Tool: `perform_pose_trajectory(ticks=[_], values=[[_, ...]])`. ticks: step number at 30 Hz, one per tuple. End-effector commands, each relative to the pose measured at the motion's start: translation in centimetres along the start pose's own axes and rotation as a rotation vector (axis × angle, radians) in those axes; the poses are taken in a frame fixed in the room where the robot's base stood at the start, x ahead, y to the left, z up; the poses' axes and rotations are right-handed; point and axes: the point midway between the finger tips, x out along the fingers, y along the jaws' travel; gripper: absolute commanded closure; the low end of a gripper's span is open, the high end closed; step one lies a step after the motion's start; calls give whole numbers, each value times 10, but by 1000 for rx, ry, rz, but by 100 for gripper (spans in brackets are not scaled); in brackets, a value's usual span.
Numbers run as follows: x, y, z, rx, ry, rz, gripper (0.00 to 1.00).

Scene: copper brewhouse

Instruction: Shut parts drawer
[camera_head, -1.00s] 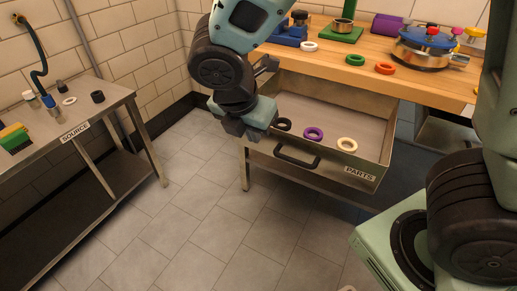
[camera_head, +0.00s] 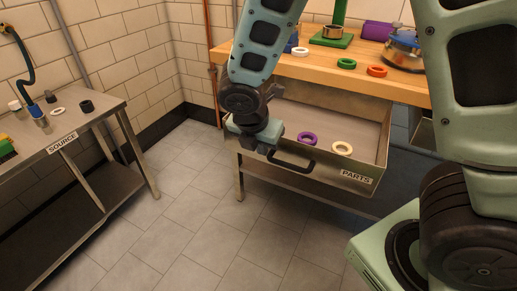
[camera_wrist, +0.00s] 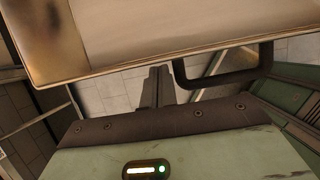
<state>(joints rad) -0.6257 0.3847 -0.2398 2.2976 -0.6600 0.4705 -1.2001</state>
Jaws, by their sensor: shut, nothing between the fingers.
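The metal parts drawer (camera_head: 325,173), labelled PARTS, stands pulled out under the wooden bench. Its dark bar handle (camera_head: 296,167) is on the front face. A purple ring (camera_head: 307,139) and a cream ring (camera_head: 342,148) lie inside. My gripper (camera_head: 270,154) is at the left part of the drawer front, left of the handle. In the wrist view my shut, empty fingers (camera_wrist: 158,84) point at the drawer's front panel (camera_wrist: 150,40), with the handle (camera_wrist: 222,78) to their right. I cannot tell whether the fingertips touch the panel. My arm hides the drawer's left end.
The wooden bench (camera_head: 385,83) carries a green ring (camera_head: 346,63), a red ring (camera_head: 377,71), a green stand and a metal pot. A SOURCE table (camera_head: 85,127) with small items stands at the left. The tiled floor between them is clear.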

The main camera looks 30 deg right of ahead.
Motion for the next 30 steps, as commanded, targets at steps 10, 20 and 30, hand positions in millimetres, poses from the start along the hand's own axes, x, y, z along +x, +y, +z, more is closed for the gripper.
perform_pose_trajectory(ticks=[10,20,30], values=[[1,0,4,1,0,-1,100],[17,-2,56,7,0,-6,100],[50,-2,144,6,1,-6,100]])
